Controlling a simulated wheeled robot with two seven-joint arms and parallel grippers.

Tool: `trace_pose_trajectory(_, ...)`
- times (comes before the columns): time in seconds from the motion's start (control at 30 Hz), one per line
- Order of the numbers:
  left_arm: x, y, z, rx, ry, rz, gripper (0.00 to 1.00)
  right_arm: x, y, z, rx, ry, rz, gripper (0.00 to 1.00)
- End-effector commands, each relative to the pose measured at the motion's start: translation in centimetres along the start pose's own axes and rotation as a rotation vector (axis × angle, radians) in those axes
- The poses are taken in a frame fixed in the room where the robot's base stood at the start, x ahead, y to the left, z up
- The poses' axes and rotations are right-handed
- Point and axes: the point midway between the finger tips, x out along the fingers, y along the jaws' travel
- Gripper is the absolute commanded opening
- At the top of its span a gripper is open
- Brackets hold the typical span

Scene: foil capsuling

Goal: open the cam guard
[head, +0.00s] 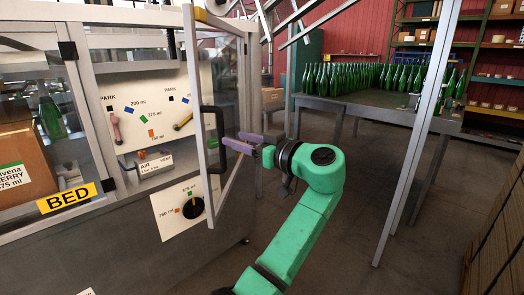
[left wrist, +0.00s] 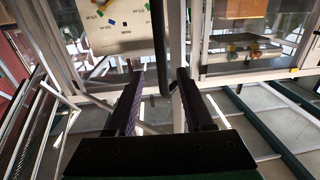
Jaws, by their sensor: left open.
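The cam guard (head: 193,100) is a clear door in a pale metal frame, standing swung out at an angle from the machine front. Its black handle (head: 206,108) is a bent bar near the free edge. My left gripper (head: 231,140), with purple fingers on a green arm, is at the lower part of the handle. Its jaws are open. In the left wrist view, the handle (left wrist: 157,40) lines up with the gap between the fingers (left wrist: 162,74); I cannot tell whether it is touched. My right gripper is not in view.
Behind the guard is a white panel (head: 135,85) with PARK and ml marks and small levers. A black knob (head: 193,208) is on the lower plate. A table (head: 375,108) with many green bottles stands at the right. Floor beside my arm is clear.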

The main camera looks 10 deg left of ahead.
Motion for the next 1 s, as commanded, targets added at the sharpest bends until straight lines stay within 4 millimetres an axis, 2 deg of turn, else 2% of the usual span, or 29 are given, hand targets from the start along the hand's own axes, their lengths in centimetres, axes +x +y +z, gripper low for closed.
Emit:
trace_pose_trajectory(0.1, -3.1, 0.1, -0.1, -0.001, 0.005, 0.002, 0.52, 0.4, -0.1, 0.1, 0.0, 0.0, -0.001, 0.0)
trace_pose_trajectory(0.3, -7.0, 0.1, -0.1, 0.0, 0.002, 0.001, 0.52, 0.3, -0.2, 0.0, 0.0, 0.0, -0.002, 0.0)
trace_pose_trajectory(0.43, -7.9, 0.1, 0.0, 0.001, 0.0, 0.0, 0.52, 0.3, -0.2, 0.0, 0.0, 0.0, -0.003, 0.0)
trace_pose_trajectory(0.63, -8.0, 0.1, 0.1, 0.001, -0.001, -0.001, 0.52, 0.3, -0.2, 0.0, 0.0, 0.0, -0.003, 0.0)
trace_pose_trajectory(0.67, -8.0, 0.1, 0.1, 0.001, -0.001, -0.001, 0.48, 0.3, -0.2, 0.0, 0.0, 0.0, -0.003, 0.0)
trace_pose_trajectory(0.7, -8.0, 0.1, 0.1, 0.001, -0.001, -0.001, 0.33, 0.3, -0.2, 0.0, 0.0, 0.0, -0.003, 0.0)
trace_pose_trajectory(0.8, -8.0, 0.1, 0.1, 0.001, -0.001, 0.0, 0.0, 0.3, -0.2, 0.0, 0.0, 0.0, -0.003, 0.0)
trace_pose_trajectory(0.87, -7.8, 0.2, 0.3, 0.008, -0.008, 0.002, 0.0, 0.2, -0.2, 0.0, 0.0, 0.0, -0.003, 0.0)
trace_pose_trajectory(0.93, -6.5, 0.7, 2.0, 0.046, -0.055, 0.02, 0.0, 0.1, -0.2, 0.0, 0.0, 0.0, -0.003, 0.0)
trace_pose_trajectory(0.97, -5.6, 1.1, 3.3, 0.075, -0.094, 0.035, 0.0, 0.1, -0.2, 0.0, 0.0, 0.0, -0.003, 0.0)
trace_pose_trajectory(1.0, -3.9, 1.7, 5.9, 0.123, -0.165, 0.063, 0.0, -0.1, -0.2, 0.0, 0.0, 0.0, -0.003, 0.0)
